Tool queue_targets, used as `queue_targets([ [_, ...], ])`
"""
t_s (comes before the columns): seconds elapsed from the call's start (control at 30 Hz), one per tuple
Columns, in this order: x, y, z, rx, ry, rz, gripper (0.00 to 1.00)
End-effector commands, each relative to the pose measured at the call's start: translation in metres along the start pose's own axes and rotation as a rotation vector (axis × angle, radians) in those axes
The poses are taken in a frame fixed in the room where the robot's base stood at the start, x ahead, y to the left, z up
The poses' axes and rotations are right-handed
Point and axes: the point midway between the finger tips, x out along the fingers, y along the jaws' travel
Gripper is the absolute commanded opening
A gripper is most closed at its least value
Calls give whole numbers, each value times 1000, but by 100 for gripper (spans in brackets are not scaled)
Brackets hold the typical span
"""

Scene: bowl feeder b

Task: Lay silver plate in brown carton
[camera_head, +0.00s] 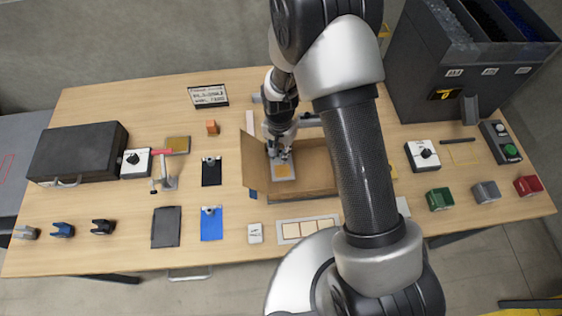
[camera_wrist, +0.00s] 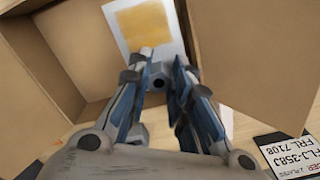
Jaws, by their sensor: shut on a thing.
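The silver plate (camera_head: 284,173) is a flat light-grey piece with a yellow-tan square on its face. It also shows in the wrist view (camera_wrist: 148,28) at the top, just beyond the fingers. My gripper (camera_head: 279,156) is shut on the near edge of the plate; the fingers (camera_wrist: 162,57) are close together there. The brown carton (camera_head: 256,163) is open, with its left flap raised. The plate appears within the carton's left part, between cardboard walls (camera_wrist: 245,55). I cannot tell whether it touches the floor. My arm hides the carton's right part.
A label sign (camera_head: 208,95) stands behind left, also in the wrist view (camera_wrist: 284,152). A pad with tan squares (camera_head: 300,230) lies in front of the carton. Blue (camera_head: 211,223) and black (camera_head: 211,171) clipboards lie left. A large dark bin unit (camera_head: 440,90) stands back right.

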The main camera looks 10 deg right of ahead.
Motion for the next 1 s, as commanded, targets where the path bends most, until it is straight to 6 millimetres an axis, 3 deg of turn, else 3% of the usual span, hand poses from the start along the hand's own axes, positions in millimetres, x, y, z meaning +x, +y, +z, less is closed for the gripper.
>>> queue_targets([
  [0.03, 10, 0, 0, 0, -2, 1, 0],
  [0.27, 26, 0, 0, 0, 1, 0, 0],
  [0.53, 63, 0, 0, 0, 0, 0, 0],
  [0.93, 68, 0, 0, 0, 1, -1, 0],
  [0.97, 67, 0, 0, 0, 1, -1, 21],
  [1.0, 67, 0, 0, 0, 1, -1, 24],
])
